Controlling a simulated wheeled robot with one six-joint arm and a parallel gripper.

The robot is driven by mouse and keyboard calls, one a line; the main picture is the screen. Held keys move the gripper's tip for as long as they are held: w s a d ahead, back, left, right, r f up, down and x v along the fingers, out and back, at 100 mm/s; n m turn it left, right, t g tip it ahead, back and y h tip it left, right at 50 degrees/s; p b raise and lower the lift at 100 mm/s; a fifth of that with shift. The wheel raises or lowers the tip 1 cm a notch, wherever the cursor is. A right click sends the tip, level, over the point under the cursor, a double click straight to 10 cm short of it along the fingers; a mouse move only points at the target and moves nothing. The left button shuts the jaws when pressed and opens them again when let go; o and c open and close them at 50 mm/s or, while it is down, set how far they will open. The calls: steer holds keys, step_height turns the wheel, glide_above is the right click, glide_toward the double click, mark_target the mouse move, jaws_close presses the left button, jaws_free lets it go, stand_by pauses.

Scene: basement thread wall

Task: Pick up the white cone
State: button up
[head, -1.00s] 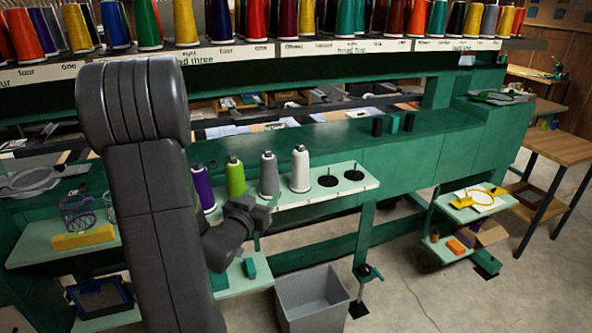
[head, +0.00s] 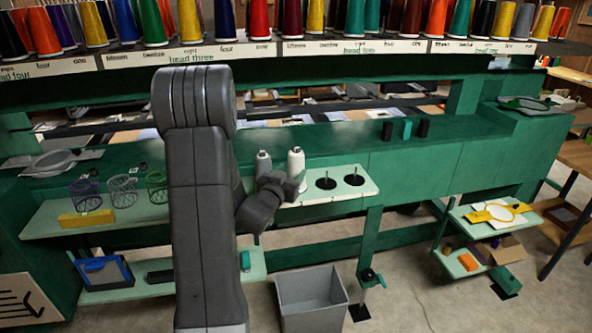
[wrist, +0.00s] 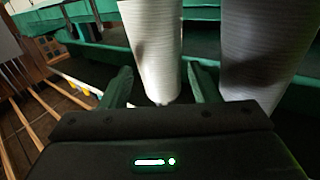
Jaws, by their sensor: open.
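The white cone (head: 296,166) stands upright on the pale green shelf (head: 345,193), its lower part hidden behind my gripper in the head view. In the wrist view the white cone (wrist: 155,48) rises just beyond and between the two fingers. My gripper (wrist: 163,85) is open, with nothing held between its fingers. In the head view my gripper (head: 296,184) is close in front of the white cone; whether it touches cannot be told. The grey cone (head: 263,164) stands close left of the white one and shows at the right in the wrist view (wrist: 262,50).
Two empty black spindle discs (head: 326,183) sit right of the white cone. A grey bin (head: 311,300) stands on the floor below. A rack of coloured cones (head: 260,20) runs along the top. Wire baskets (head: 122,190) and a yellow block (head: 86,219) are left.

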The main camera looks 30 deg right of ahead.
mark_target(293, 170)
steer(key=shift+p+x, duration=0.3)
steer(key=shift+x, duration=1.25)
steer(key=c, duration=0.8)
step_height(293, 170, up, 10)
steer(key=shift+r, duration=0.1)
